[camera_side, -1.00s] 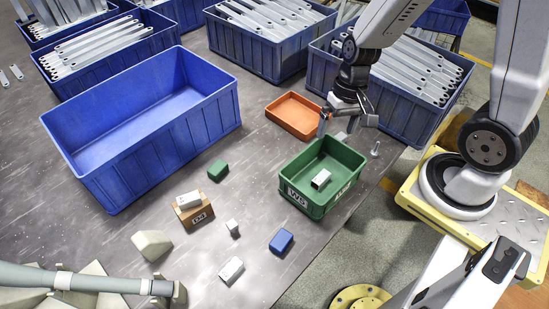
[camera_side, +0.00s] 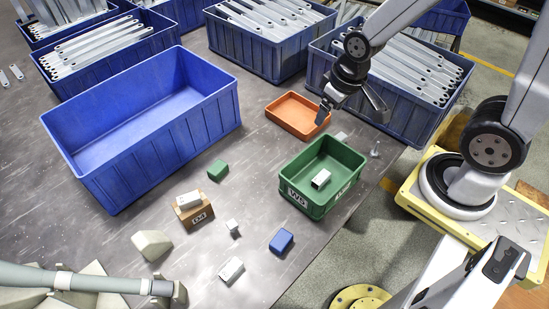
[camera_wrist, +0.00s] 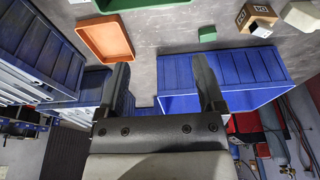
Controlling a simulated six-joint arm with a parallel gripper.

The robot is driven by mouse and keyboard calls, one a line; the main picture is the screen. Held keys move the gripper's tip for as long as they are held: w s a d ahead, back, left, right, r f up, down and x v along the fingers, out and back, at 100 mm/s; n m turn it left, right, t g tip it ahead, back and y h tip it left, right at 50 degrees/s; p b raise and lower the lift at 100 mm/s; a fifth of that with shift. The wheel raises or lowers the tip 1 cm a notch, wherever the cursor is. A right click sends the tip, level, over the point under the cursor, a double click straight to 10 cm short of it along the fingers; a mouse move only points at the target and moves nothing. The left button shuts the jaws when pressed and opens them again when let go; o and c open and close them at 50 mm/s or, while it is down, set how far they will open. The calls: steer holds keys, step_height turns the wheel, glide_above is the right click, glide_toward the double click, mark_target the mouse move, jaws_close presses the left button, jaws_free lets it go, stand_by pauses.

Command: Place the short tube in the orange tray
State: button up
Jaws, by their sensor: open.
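The orange tray (camera_side: 297,115) lies empty on the table behind the green bin; it also shows in the wrist view (camera_wrist: 104,38). My gripper (camera_side: 352,110) is open and empty, above and just right of the orange tray; its two fingers stand apart in the wrist view (camera_wrist: 162,78). Several short pale metal pieces could be the short tube, and I cannot tell which: one in the green bin (camera_side: 321,179), one on the brown box (camera_side: 188,200), one at the front of the table (camera_side: 231,269), and a flat-looking one behind the green bin (camera_side: 341,136).
The green bin (camera_side: 309,202) stands near the table's right edge. A large empty blue bin (camera_side: 150,150) fills the left. Blue bins of long brackets (camera_side: 397,122) stand behind. A green block (camera_side: 218,170), a blue block (camera_side: 281,241) and a small upright piece (camera_side: 375,149) stand on the table.

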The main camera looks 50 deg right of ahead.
steer(key=m, duration=0.1)
steer(key=m+g+y, duration=0.1)
steer(key=m+g, duration=0.1)
steer(key=m, duration=1.7)
glide_above(339, 138)
steer(key=d, duration=0.1)
step_height(339, 138, down, 23)
steer(key=shift+r, duration=0.2)
steer(key=shift+f, duration=0.1)
steer(key=shift+f, duration=0.1)
steer(key=shift+a+f, duration=0.1)
steer(key=shift+f, duration=1.05)
steer(key=shift+f, duration=0.1)
